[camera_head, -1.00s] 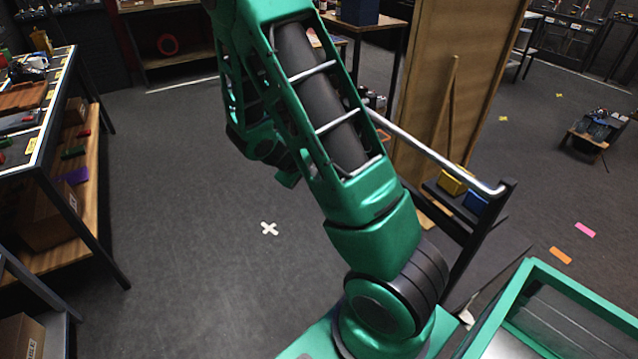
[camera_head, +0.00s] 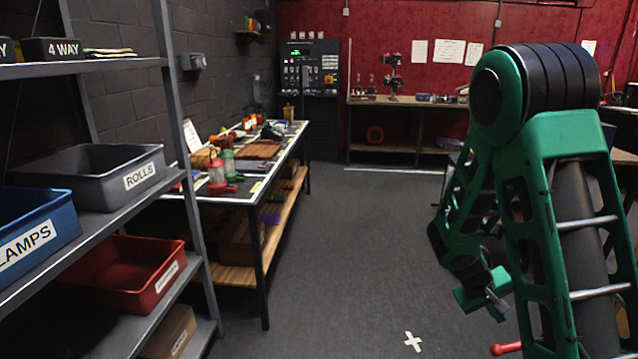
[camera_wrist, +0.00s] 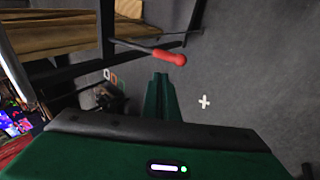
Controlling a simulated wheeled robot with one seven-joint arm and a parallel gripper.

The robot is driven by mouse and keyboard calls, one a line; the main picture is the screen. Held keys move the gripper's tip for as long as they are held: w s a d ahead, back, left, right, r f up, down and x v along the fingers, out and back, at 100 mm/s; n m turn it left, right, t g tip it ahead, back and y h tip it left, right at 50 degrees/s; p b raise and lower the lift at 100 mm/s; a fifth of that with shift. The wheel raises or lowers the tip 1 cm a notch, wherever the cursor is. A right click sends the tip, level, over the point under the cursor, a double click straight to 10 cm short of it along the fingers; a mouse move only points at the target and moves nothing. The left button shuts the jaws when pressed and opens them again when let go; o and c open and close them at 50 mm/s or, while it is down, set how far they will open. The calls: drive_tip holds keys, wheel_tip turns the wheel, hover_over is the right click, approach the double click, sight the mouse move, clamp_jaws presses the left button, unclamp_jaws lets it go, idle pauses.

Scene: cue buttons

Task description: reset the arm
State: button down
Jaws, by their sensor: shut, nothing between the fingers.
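My green arm fills the right side of the head view, bent at the elbow, with its forearm folded down. My gripper (camera_head: 486,293) hangs low over the open floor, clear of the bench. In the wrist view my gripper (camera_wrist: 161,78) shows green fingers together, with nothing between them. The grey floor (camera_wrist: 235,60) lies beyond the fingertips. Nothing is seen touching the gripper.
A grey shelf holds blue, grey and red bins (camera_head: 125,275) at left. A cluttered workbench (camera_head: 262,190) stands beyond it. A control panel (camera_head: 308,68) is at the back. A red-tipped bar (camera_wrist: 168,56) is near my gripper. Floor around a white cross (camera_head: 413,341) is clear.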

drive_tip(key=s+a+r+m+y, duration=0.2)
drive_tip(key=s+a+r, duration=0.3)
drive_tip(key=s+r, duration=0.3)
drive_tip(key=s+a+r+m+y, duration=0.3)
drive_tip(key=s+r, duration=0.6)
drive_tip(key=s, duration=0.8)
drive_tip(key=a+y, duration=0.2)
drive_tip(key=shift+r+m+g+y, duration=0.15)
drive_tip(key=shift+m+g+y, duration=0.15)
drive_tip(key=shift+g, duration=0.1)
drive_tip(key=shift+s, duration=0.1)
